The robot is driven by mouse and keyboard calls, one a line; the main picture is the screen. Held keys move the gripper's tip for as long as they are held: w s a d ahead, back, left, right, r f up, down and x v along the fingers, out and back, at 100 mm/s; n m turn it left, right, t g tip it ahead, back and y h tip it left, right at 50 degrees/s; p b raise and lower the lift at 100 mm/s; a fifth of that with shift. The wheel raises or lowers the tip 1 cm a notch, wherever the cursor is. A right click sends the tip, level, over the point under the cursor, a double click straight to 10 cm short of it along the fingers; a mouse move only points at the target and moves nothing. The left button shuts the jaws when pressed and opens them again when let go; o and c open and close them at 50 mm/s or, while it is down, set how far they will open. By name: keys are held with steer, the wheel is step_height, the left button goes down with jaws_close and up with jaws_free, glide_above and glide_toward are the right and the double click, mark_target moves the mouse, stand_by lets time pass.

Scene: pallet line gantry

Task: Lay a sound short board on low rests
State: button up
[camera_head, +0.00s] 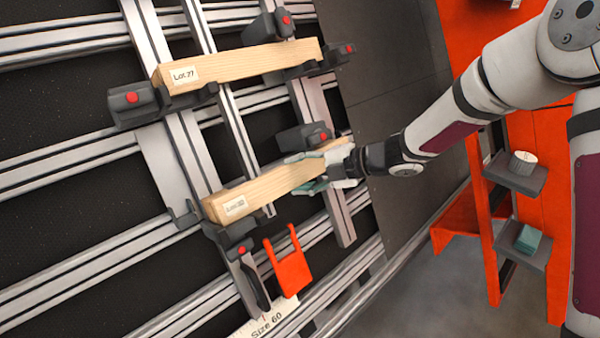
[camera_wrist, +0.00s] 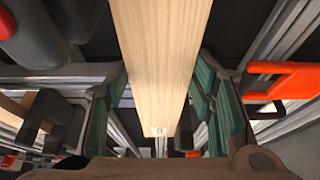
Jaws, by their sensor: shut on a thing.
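A pale wooden board (camera_head: 265,188) with a white label at its left end lies slanted across the lower part of the rail frame. My gripper (camera_head: 322,170) is shut on this board near its right end, with teal fingers on both sides. The wrist view shows the board (camera_wrist: 158,60) running between the teal fingers. The board's left end is at a dark rest (camera_head: 232,236) with a red button; I cannot tell whether it bears on it. Another dark rest (camera_head: 303,138) is by its right end. A second board (camera_head: 250,62), labelled "Lot 77", lies on dark rests above.
An orange bracket (camera_head: 291,268) hangs just below the held board, beside a "Size 60" plate (camera_head: 268,318). Small shelves at right hold a white roll (camera_head: 524,160) and a teal block (camera_head: 527,238). Aluminium rails (camera_head: 85,168) cross the dark panel. An orange frame (camera_head: 530,135) stands at right.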

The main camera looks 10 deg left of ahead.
steer(key=o, duration=1.4)
steer(key=v, duration=1.2)
